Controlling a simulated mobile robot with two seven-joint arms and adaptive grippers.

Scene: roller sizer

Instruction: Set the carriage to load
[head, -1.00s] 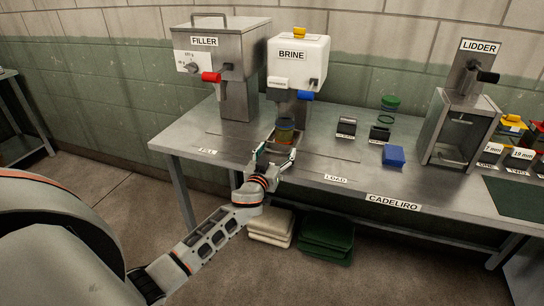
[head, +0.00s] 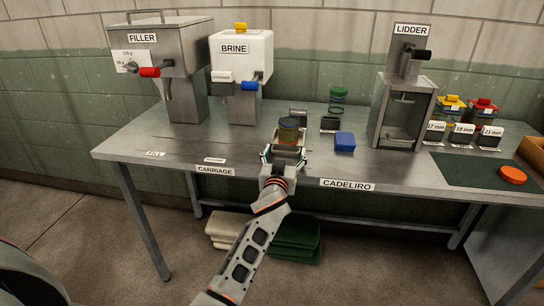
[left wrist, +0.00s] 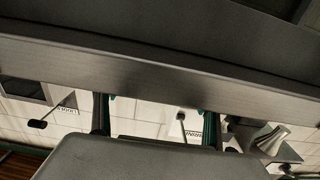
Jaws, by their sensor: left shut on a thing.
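The carriage (head: 303,136) is a metal tray on the bench, holding a dark jar (head: 289,132) with amber-green contents. It stands to the right of the brine machine (head: 240,60), near the bench's front edge. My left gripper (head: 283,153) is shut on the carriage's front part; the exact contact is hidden. In the left wrist view its fingers (left wrist: 155,120) show beside a large grey surface, and a grey metal bar (left wrist: 150,75) crosses the picture. The LOAD label is not visible; the gripper covers that stretch of bench edge. My right gripper is not in view.
The filler (head: 165,60) stands at the left and the lidder (head: 402,100) at the right.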

